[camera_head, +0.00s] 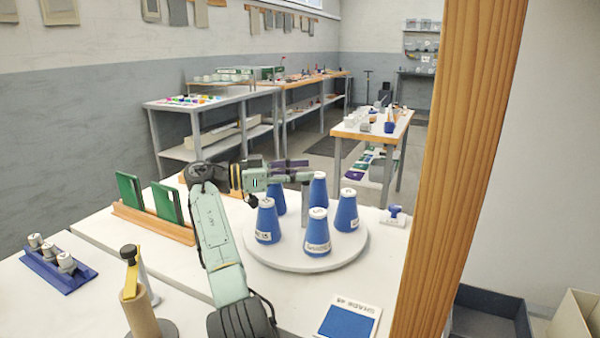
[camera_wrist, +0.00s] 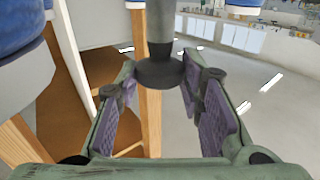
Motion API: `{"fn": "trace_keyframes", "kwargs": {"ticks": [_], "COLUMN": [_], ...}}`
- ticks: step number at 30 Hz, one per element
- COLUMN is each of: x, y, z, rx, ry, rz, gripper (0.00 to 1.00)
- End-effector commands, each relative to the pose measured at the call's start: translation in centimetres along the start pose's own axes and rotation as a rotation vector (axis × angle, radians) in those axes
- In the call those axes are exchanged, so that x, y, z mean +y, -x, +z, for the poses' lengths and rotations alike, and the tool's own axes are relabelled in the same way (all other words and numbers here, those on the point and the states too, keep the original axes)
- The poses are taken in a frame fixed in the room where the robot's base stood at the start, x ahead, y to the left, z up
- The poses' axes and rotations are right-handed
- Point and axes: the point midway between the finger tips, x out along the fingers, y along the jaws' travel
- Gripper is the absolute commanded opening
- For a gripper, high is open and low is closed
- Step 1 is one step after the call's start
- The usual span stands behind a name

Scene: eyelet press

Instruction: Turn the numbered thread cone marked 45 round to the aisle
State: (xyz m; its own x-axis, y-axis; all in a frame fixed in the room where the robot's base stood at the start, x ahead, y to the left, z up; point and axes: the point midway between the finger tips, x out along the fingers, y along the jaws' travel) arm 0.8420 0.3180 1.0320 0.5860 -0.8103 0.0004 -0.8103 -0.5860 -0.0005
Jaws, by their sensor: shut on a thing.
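Several blue thread cones with white tops stand on a round white turntable (camera_head: 262,252): a front cone (camera_head: 317,235), a left cone (camera_head: 267,222), a right cone (camera_head: 347,212), and two behind. White labels show low on some, but their numbers are too small to read, so I cannot tell which is 45. A grey post (camera_head: 305,198) rises among the cones. My gripper (camera_head: 290,172) is above the turntable, shut on the top of this post. In the wrist view the post (camera_wrist: 159,30) ends in a dark knob between the fingers. Blue cones show at the upper left there.
A card with a blue swatch (camera_head: 348,321) lies at the front of the table. Green boards (camera_head: 170,204) stand in an orange rack at left. A blue tray of spools (camera_head: 58,262) and a wooden peg (camera_head: 134,300) are nearer. A wooden post (camera_head: 455,160) rises at right.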

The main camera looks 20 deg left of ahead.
Motion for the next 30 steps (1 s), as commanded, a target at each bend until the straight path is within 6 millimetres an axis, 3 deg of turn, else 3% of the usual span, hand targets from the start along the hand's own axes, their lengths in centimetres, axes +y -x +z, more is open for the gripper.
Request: {"fn": "trace_keyframes", "kwargs": {"ticks": [11,12,21,30], "x": [0.05,0.05,0.03,0.01], "y": [0.0,0.0,0.01,0.12], "z": [0.21,0.21,0.1,0.03], "rx": [-0.003,-0.003,-0.001,0.0], "ry": [0.004,0.004,0.002,0.001], "rz": [0.003,0.003,0.002,0.001], "gripper": [0.0,0.35,0.55,0.55]}}
